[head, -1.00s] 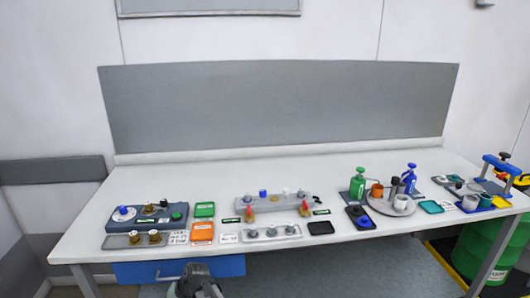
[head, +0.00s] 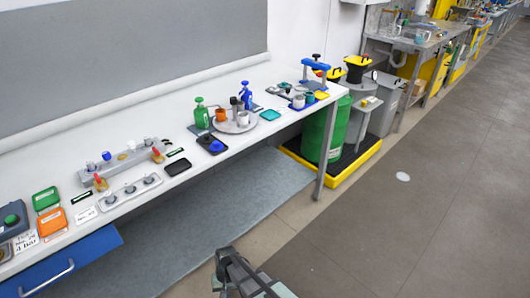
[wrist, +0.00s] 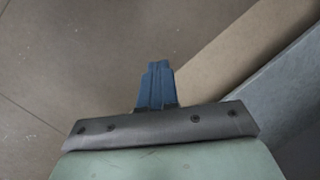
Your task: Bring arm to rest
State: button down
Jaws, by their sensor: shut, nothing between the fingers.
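My gripper (wrist: 157,84) shows in the wrist view as blue fingers closed together, with nothing between them. It points down toward bare floor beside a tan strip and a grey-blue mat edge. In the head view my arm (head: 245,278) shows at the bottom centre, low over the floor in front of the workbench (head: 75,128). The fingertips cannot be made out there. The arm touches nothing that I can see.
The bench holds a grey manifold (head: 125,165), green (head: 46,199) and orange (head: 51,222) boxes, and a round tray (head: 235,126) with cups. A green drum (head: 320,135) stands on a yellow-edged pallet (head: 345,172). A blue drawer (head: 70,262) is at lower left.

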jog(key=s+d+f+m+g+h, duration=0.15)
jog(key=s+d, duration=0.25)
jog(key=d, duration=0.7)
jog(key=s+d+f, duration=0.3)
jog(key=d, duration=0.7)
jog(key=s+d+m+g, duration=0.1)
jog(key=s+d+g, duration=0.1)
jog(key=s+d, duration=1.1)
jog(key=c, duration=1.8)
grip_release()
jog(key=shift+s+m, duration=0.1)
jog(key=shift+m, duration=0.15)
